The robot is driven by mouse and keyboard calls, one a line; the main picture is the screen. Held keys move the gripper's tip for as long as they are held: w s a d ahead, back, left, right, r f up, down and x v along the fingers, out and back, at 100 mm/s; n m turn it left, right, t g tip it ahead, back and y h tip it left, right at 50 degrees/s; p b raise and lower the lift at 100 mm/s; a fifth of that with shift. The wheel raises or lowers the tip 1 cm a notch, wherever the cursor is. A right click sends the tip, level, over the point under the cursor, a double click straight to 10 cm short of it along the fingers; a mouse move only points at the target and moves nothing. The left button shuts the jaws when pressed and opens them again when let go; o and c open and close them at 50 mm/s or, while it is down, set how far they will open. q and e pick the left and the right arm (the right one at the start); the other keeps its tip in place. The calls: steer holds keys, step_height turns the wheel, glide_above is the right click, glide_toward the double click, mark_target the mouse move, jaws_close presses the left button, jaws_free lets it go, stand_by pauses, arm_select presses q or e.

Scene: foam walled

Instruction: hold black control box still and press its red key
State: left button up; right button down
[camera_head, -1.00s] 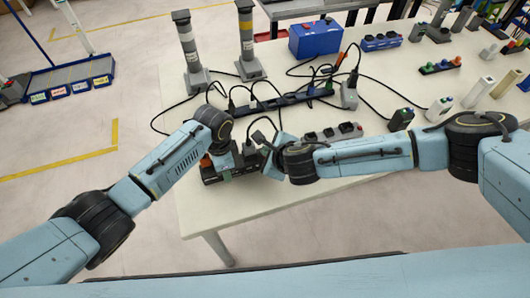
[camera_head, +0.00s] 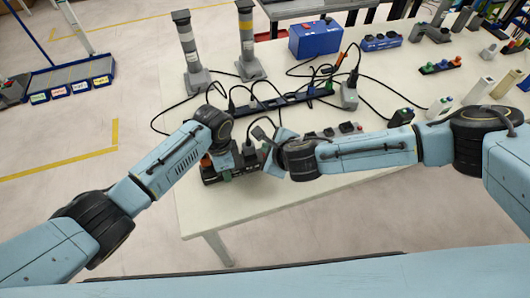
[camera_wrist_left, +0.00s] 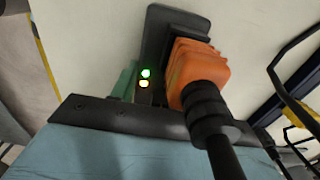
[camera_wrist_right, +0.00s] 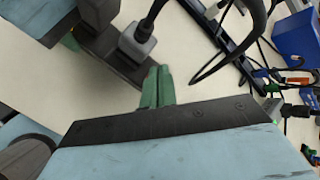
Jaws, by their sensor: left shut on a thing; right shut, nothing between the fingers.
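The black control box (camera_head: 247,169) lies near the table's front edge, partly hidden by my left arm. In the left wrist view it shows as a dark body (camera_wrist_left: 165,22), with an orange plug (camera_wrist_left: 200,72) and two small lights beside it. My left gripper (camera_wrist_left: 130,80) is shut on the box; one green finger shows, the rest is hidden. My right gripper (camera_wrist_right: 158,88) is shut and empty, its green fingertips together close to the box's end, beside a grey plug (camera_wrist_right: 137,42). I cannot tell whether they touch it. I cannot make out the red key.
A power strip (camera_head: 292,98) with black cables lies behind the box. A blue case (camera_head: 315,38) and two grey posts (camera_head: 190,55) stand farther back. Small switch boxes (camera_head: 335,131) lie to the right. White table top is free at the front left.

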steer(key=shift+r, duration=2.5)
arm_select(q)
steer(key=o, duration=1.2)
